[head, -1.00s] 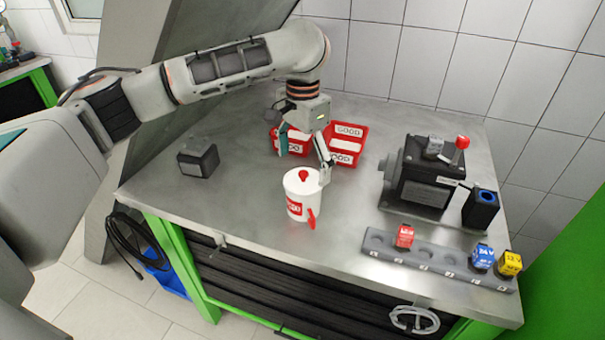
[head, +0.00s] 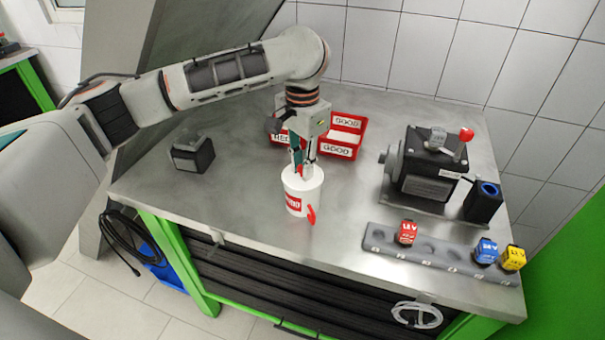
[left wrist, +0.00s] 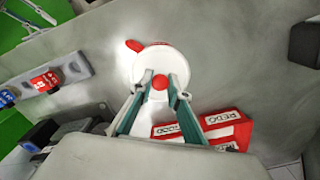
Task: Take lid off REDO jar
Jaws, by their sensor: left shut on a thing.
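The white REDO jar (head: 297,204) stands upright near the front of the metal table, with a red label and a red handle or tab at its right. Its white lid (left wrist: 160,62) is on top and has a red knob (left wrist: 160,82). My left gripper (head: 304,172) is over the jar, pointing down. In the left wrist view its fingertips (left wrist: 160,86) are shut on the red knob. My right gripper is not in view.
Red bins marked GOOD (head: 340,136) and REDO (head: 281,142) stand behind the jar. A black box (head: 193,153) is at left. A pump (head: 428,172), a black holder (head: 483,203) and a grey rack (head: 430,256) with coloured blocks are at right. Table left of the jar is clear.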

